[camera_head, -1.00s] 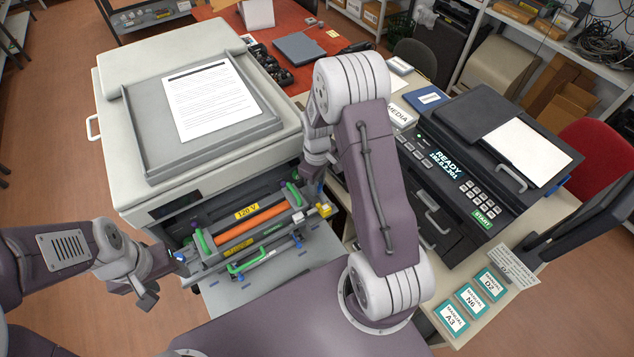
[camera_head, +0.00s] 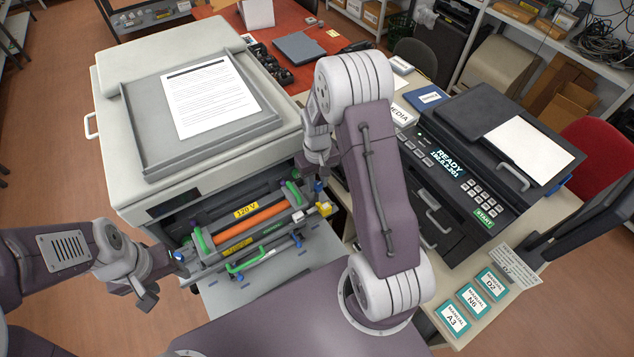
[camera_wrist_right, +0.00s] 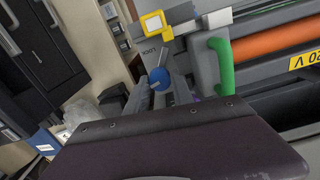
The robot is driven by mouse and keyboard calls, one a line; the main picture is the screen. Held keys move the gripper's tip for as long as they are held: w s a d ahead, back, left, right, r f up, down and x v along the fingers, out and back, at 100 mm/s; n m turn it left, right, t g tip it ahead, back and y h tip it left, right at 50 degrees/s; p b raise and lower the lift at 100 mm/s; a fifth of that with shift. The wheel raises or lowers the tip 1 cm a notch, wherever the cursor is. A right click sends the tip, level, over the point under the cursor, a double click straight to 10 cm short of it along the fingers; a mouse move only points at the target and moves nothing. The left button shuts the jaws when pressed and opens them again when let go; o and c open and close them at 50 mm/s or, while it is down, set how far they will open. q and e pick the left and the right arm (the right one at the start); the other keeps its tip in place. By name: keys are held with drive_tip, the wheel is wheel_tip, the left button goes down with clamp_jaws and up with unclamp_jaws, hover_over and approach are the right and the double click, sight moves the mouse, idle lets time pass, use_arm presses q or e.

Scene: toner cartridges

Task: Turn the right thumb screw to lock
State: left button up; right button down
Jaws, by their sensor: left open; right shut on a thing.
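The right thumb screw, a blue knob (camera_wrist_right: 160,79), sits beside a grey plate marked LOCK in the right wrist view. My right gripper (camera_wrist_right: 161,88) is shut on it, with a finger on either side. In the head view my right gripper (camera_head: 317,178) is at the right end of the cartridge unit, partly hidden by my arm. The unit has an orange roller (camera_head: 250,219), green handles (camera_head: 198,238) and a yellow block (camera_head: 324,209). My left gripper (camera_head: 164,277) is open and empty by the left blue knob (camera_head: 178,256).
The unit rests at the open front of a large beige printer (camera_head: 120,75). A black printer (camera_head: 460,175) with a READY display stands on the right. Several manuals (camera_head: 453,320) lie at the front right table edge.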

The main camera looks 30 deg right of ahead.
drive_tip(key=m, duration=0.6)
drive_tip(key=shift+w+d+b, duration=0.1)
drive_tip(key=shift+b, duration=0.25)
drive_tip(key=m, duration=0.5)
drive_tip(key=shift+r, duration=0.1)
drive_tip(key=shift+m, duration=0.5)
drive_tip(key=c, duration=1.1)
unclamp_jaws()
drive_tip(key=shift+s, duration=0.2)
drive_tip(key=shift+r+b, duration=0.1)
drive_tip(key=shift+b, duration=0.25)
